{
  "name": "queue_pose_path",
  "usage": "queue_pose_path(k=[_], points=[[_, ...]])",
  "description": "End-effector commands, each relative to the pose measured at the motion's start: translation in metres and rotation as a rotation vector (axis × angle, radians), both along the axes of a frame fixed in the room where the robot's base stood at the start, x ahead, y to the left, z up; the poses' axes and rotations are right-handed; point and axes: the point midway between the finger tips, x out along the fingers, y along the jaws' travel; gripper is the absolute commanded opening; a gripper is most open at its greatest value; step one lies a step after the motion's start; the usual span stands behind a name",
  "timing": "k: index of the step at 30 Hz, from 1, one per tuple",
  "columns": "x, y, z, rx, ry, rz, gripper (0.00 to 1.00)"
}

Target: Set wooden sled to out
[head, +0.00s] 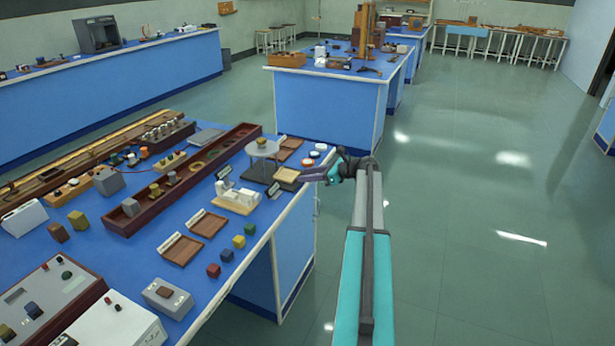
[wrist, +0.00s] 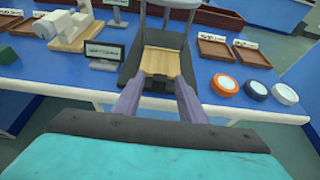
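The wooden sled (wrist: 160,63) is a pale wooden plate lying in a dark channel-like base (wrist: 133,62), at the near edge of the blue bench. It has a small dark tab at its front end, facing me. In the head view, the sled (head: 286,175) sits at the bench's right edge, beside a round grey-topped stand (head: 262,148). My gripper (wrist: 156,86) has its two purple fingers apart, one to each side of the tab; I cannot tell if they touch it. In the head view, my gripper (head: 313,175) reaches the sled from the right.
Orange (wrist: 224,85), blue-rimmed (wrist: 255,90) and white (wrist: 285,94) discs lie right of the sled. A small dark sign (wrist: 103,54) and a white device on a wooden board (wrist: 68,26) stand left. Open floor (head: 450,220) lies right of the bench.

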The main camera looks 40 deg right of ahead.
Motion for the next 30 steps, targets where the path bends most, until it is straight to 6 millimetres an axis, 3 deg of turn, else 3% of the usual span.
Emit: queue_pose_path(k=[21, 30], points=[[-0.088, -0.037, 0.038, -0.002, 0.001, -0.003, 0.38], [-0.112, -0.047, 0.048, 0.000, 0.002, -0.001, 0.38]])
